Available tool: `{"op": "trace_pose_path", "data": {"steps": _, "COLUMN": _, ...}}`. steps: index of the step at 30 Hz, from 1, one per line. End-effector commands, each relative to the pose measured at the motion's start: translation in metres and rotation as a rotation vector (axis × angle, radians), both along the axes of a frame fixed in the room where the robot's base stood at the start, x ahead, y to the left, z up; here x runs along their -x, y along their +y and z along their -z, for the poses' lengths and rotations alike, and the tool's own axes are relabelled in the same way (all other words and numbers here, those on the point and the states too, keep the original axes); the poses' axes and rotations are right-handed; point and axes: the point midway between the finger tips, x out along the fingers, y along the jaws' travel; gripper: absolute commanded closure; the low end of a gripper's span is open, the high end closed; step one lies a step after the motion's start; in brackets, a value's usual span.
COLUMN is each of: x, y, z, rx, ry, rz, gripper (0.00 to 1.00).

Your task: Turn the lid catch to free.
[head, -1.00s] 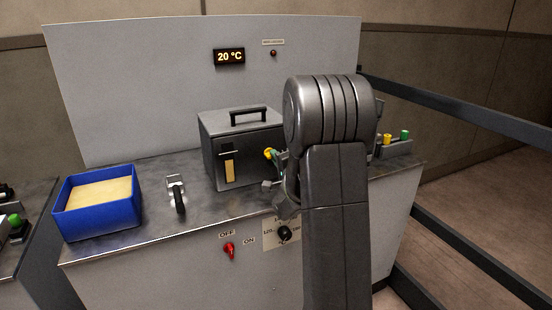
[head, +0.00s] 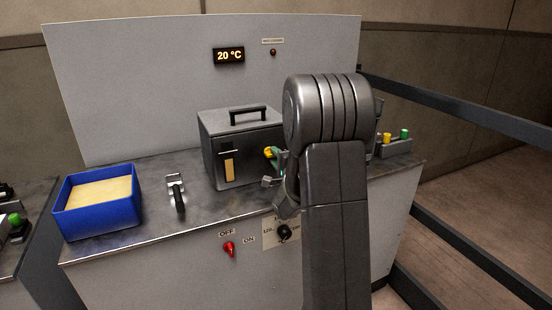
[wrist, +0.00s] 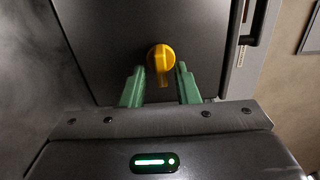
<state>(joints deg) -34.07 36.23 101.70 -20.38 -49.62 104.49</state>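The lid catch is a yellow knob (head: 268,152) on the front of a dark grey box (head: 220,130) with a black handle on its lid. In the wrist view the yellow knob (wrist: 161,58) has a round head and a bar pointing down the picture. My gripper (head: 276,157) is at the box front, partly hidden by my arm in the head view. In the wrist view the green fingertips of my gripper (wrist: 160,72) stand either side of the knob's bar, with a gap on each side. The gripper is open and holds nothing.
A blue tray (head: 100,223) with tan contents stands at the left of the bench. A metal latch (head: 177,192) lies between it and the box. A red switch (head: 229,249) and black dial (head: 284,232) are on the bench front. A display (head: 229,56) reads 20 °C.

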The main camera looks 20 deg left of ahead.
Motion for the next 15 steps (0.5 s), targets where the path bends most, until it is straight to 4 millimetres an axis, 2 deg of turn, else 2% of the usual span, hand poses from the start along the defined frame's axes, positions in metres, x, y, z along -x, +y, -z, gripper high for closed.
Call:
{"op": "trace_pose_path", "data": {"steps": 10, "x": 0.001, "y": -0.001, "z": -0.001, "rx": 0.0, "ry": -0.003, "rz": 0.0, "gripper": 0.67}}
{"op": "trace_pose_path", "data": {"steps": 15, "x": 0.013, "y": -0.016, "z": -0.002, "rx": 0.0, "ry": -0.003, "rz": 0.0, "gripper": 0.67}}
